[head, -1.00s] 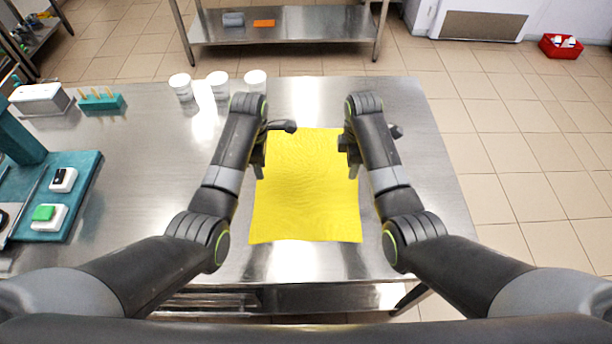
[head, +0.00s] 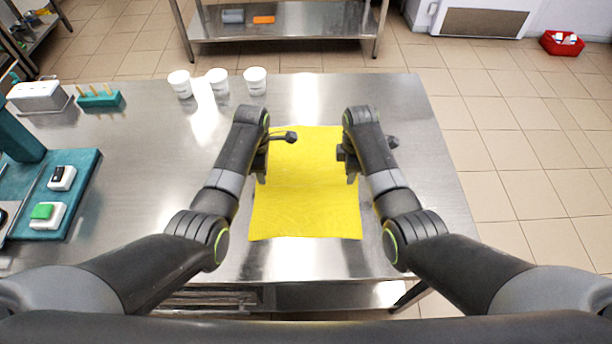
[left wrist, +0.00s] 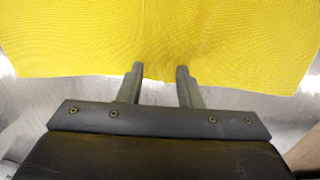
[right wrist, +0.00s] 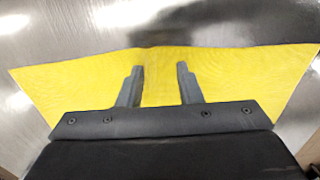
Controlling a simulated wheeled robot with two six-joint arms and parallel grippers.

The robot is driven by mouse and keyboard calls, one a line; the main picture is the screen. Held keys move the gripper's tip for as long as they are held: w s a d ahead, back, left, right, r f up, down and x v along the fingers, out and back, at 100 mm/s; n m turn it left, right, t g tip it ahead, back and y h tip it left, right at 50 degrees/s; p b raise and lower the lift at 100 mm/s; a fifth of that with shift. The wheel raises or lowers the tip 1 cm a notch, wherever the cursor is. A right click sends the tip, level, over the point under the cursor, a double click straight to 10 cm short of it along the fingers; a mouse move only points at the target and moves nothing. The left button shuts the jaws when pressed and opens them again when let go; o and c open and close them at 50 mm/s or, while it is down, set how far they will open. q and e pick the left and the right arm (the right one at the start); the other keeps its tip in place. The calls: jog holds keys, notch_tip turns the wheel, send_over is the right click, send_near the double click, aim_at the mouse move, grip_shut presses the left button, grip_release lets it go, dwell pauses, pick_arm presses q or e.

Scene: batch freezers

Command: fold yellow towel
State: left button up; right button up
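The yellow towel (head: 305,205) lies flat and spread out on the steel table, near its front edge. My left gripper (head: 262,178) is at the towel's left edge, with its fingers apart and nothing seen between them. In the left wrist view the towel (left wrist: 160,35) spans the top, and the left fingertips (left wrist: 159,70) overlap its edge. My right gripper (head: 351,177) is at the towel's right edge, also with fingers apart. The right wrist view shows the towel (right wrist: 85,85) behind the right fingertips (right wrist: 159,70). Whether the fingertips touch the cloth is unclear.
Several white cups (head: 218,82) stand at the table's back edge. A teal rack (head: 100,98) and a teal board with switches (head: 80,190) are on the left. The steel table (head: 400,110) is bare to the right of the towel.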

pick_arm(q)
grip_shut()
pick_arm(e)
grip_shut()
